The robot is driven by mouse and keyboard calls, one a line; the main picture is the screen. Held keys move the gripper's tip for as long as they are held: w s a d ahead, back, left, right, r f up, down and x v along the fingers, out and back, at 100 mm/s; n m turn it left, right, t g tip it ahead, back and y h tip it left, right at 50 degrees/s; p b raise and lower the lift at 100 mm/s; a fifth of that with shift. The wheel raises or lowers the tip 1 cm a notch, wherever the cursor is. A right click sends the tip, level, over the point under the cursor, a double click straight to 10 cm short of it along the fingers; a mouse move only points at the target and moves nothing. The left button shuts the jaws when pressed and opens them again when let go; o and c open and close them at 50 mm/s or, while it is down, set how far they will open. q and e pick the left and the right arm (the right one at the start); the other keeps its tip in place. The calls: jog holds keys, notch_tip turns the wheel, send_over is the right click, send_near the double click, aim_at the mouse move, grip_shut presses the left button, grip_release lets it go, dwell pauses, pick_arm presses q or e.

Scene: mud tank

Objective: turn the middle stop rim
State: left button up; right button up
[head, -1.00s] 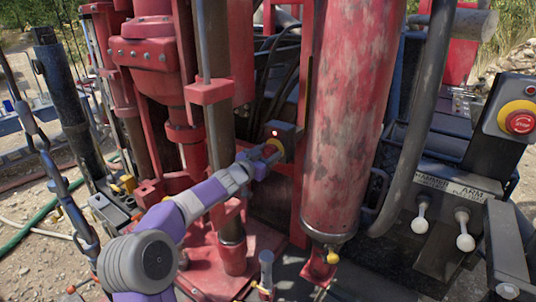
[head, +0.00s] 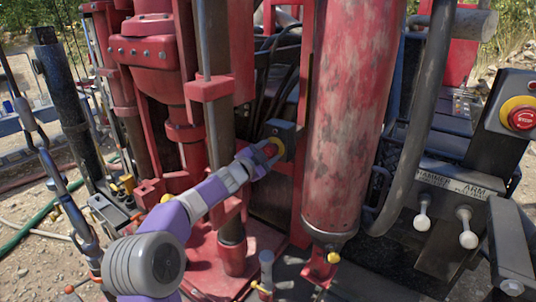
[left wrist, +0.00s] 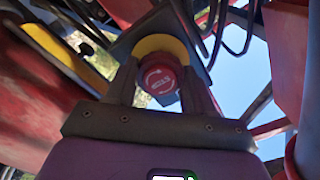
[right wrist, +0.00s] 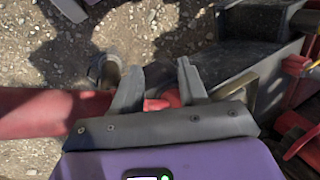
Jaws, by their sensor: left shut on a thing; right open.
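The middle stop is a round red button (left wrist: 159,77) with a yellow collar (left wrist: 163,47) behind it, on a dark box. In the head view this dark box (head: 284,132) sits between the red drill mast and the large red cylinder. My left gripper (head: 262,160) reaches it from the front left. In the left wrist view its two fingers (left wrist: 160,84) stand on either side of the red rim and are shut on it. The button's side is partly hidden by the fingers. My right gripper (right wrist: 157,76) is open and empty, seen only in the right wrist view.
A large red cylinder (head: 345,130) stands just right of the box. Red mast parts (head: 205,130) stand left. Another red stop button (head: 522,119) is at the far right, above two white-knobbed levers (head: 422,222). Black hoses (head: 280,75) run behind.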

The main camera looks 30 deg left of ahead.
pick_arm(q)
jog(key=shift+m, duration=0.6)
jog(key=o, duration=1)
jog(key=shift+w, duration=0.1)
jog(key=shift+o, duration=0.2)
